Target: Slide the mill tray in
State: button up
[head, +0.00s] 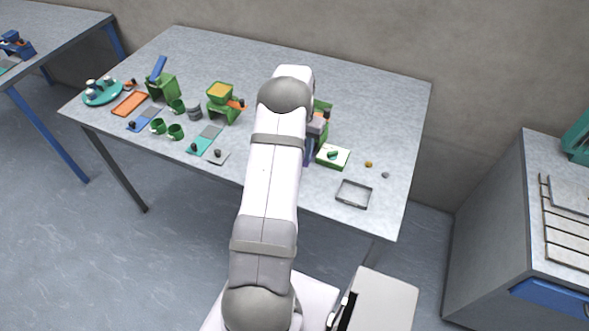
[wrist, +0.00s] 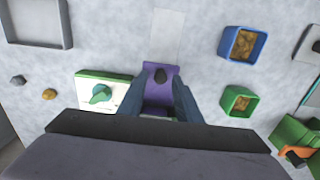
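A purple tray-like piece with a black knob (wrist: 160,76) lies in the middle of the wrist view; I take it for the mill tray, though I cannot be sure. My gripper (wrist: 160,88) is above it, with one finger on each side of the knob and a visible gap to the knob. The fingers look open. In the head view a bit of purple (head: 308,152) shows beside my arm. My arm hides most of that spot, and a green stand behind it shows only in part.
A cream block with a green knob (wrist: 103,93) sits close left of my gripper. A blue cup (wrist: 242,44) and a green cup (wrist: 238,101), both with brown contents, stand to the right. A grey open tray (head: 354,194) lies near the table's right front.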

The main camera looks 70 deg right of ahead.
jog(key=shift+a+r, duration=0.1)
jog(key=shift+r+p, duration=2.55)
jog(key=shift+r, duration=1.1)
jog(key=shift+d+n, duration=0.2)
jog(key=shift+n, duration=0.1)
jog(key=shift+f+n, duration=0.4)
jog(key=shift+n+y, duration=0.5)
jog(key=shift+y, duration=0.4)
jog(key=s+a+f, duration=0.1)
jog(key=a+f, duration=0.1)
jog(key=a, duration=0.1)
jog(key=a+f, duration=0.1)
jog(key=a, duration=0.2)
jog(key=s+a+f, duration=0.1)
jog(key=a+f, duration=0.1)
jog(key=a, duration=0.1)
jog(key=shift+s+a+f, duration=0.35)
jog(key=w+a+r+n, duration=0.3)
jog(key=a+r+n, duration=0.1)
jog(key=a, duration=0.9)
jog(key=w+a+r+n+h+b, duration=0.1)
jog(key=w+a+r+n, duration=0.2)
jog(key=a, duration=1.1)
jog(key=w+a+r+n, duration=0.4)
jog(key=a+r+n, duration=0.2)
jog(key=a, duration=0.8)
jog(key=n, duration=0.2)
jog(key=shift+a+r+n+h, duration=0.2)
jog(key=shift+r+n+h, duration=0.1)
jog(key=shift+h, duration=0.1)
